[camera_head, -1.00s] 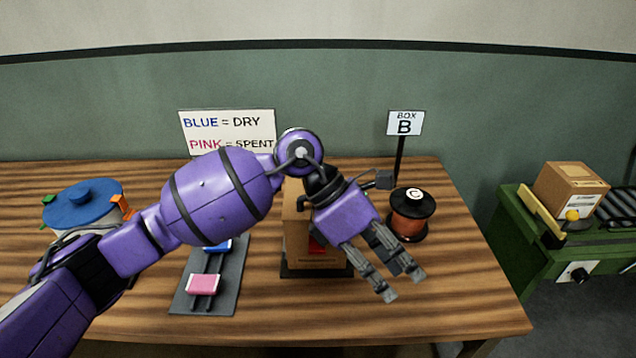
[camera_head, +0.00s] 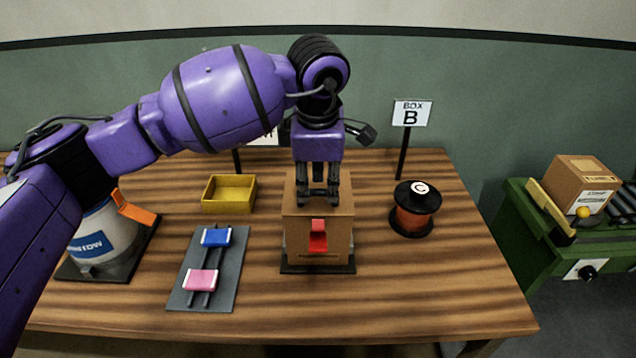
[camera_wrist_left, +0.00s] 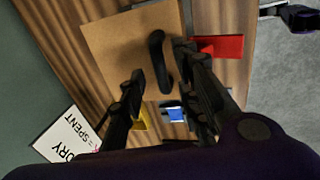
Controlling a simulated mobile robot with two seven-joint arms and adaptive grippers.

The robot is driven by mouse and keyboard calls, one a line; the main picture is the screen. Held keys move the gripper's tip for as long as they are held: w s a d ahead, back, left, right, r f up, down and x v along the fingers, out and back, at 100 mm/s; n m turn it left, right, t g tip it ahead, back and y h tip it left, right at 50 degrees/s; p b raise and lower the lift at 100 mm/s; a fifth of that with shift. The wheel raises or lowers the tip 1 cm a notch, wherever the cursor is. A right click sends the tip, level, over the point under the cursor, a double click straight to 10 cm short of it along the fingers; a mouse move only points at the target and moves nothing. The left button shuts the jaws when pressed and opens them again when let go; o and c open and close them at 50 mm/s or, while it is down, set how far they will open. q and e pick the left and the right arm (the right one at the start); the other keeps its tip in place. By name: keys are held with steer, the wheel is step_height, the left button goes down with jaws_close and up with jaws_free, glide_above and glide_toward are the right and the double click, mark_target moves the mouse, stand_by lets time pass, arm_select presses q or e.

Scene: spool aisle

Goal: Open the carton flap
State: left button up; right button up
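The brown cardboard carton (camera_head: 300,243) stands on a dark base at the middle of the table. A red tab (camera_head: 318,236) is on its front face and also shows in the left wrist view (camera_wrist_left: 222,46). A curved black handle (camera_wrist_left: 157,58) is on the carton's top in the left wrist view. My left gripper (camera_head: 318,200) points down at the carton's top. In the left wrist view its fingers (camera_wrist_left: 158,72) are apart, one on each side of the handle, with gaps visible. In the head view the fingers hide the handle.
Left of the carton are a yellow tray (camera_head: 229,208) and a grey board (camera_head: 222,268) with blue and pink sliders. A spool (camera_head: 412,218) and the BOX B sign (camera_head: 408,117) stand right. A white bucket (camera_head: 100,238) is far left. The front right table is clear.

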arm_select(q)
steer(key=shift+w+f, duration=0.1)
steer(key=shift+f, duration=0.35)
steer(key=shift+c, duration=0.5)
jaws_close()
steer(key=shift+r, duration=0.15)
